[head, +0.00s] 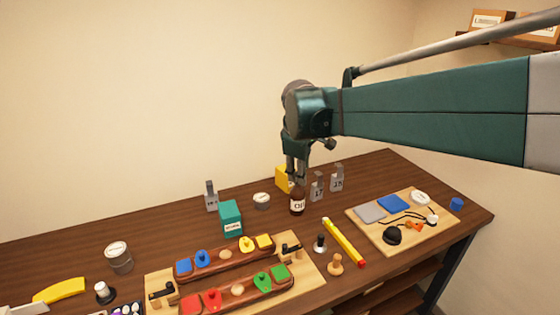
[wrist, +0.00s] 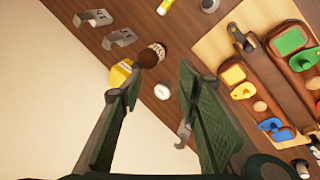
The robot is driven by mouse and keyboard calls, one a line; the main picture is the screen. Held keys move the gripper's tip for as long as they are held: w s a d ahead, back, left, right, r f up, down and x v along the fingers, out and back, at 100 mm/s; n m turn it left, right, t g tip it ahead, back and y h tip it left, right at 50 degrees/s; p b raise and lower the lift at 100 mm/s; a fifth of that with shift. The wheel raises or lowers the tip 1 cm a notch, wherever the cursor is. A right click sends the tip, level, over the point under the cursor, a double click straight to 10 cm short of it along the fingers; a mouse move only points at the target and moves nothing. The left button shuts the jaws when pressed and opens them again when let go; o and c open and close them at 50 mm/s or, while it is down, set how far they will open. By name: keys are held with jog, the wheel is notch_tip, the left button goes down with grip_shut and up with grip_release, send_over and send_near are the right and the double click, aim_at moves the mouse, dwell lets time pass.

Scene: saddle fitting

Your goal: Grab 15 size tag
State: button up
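Grey size tags stand on the table. The rightmost tag (head: 338,180), whose small number looks like 15, stands right of a tag that looks like 17 (head: 317,188). A third grey tag (head: 211,197) stands farther left, its number unclear. In the wrist view, two tags lie beyond the left finger: the farther tag (wrist: 95,17) and the nearer tag (wrist: 119,37). My gripper (head: 297,180) points down, left of the two right tags and close to the brown bottle (head: 297,203). In the wrist view my gripper (wrist: 148,80) is open, with nothing between its fingers.
A yellow block (head: 283,178) and a tin (head: 261,200) stand near my gripper. A teal box (head: 230,218) is left of the bottle. A wooden board with coloured pieces (head: 312,272) is in front; another board (head: 428,240) is at right. A yellow bar (head: 343,241) lies between.

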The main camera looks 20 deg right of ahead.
jog(key=w+d+f+n+g+p, duration=0.1)
jog(key=w+d+n+g+p, duration=0.2)
jog(key=w+d, duration=0.65)
jog(key=n+g+h+p, duration=0.1)
jog(key=n+h+p, duration=0.1)
jog(key=n+p, duration=0.45)
send_over(339, 173)
jog(key=w, duration=0.2)
jog(key=shift+m, duration=0.35)
notch_tip(339, 173, down, 11)
jog(key=shift+s+d+r+p, duration=0.1)
jog(key=shift+s+d+p, duration=0.05)
jog(key=shift+p, duration=0.25)
notch_tip(339, 173, down, 6)
jog(key=shift+f, duration=0.4)
jog(key=shift+x, duration=1.25)
jog(key=shift+s+f, duration=0.1)
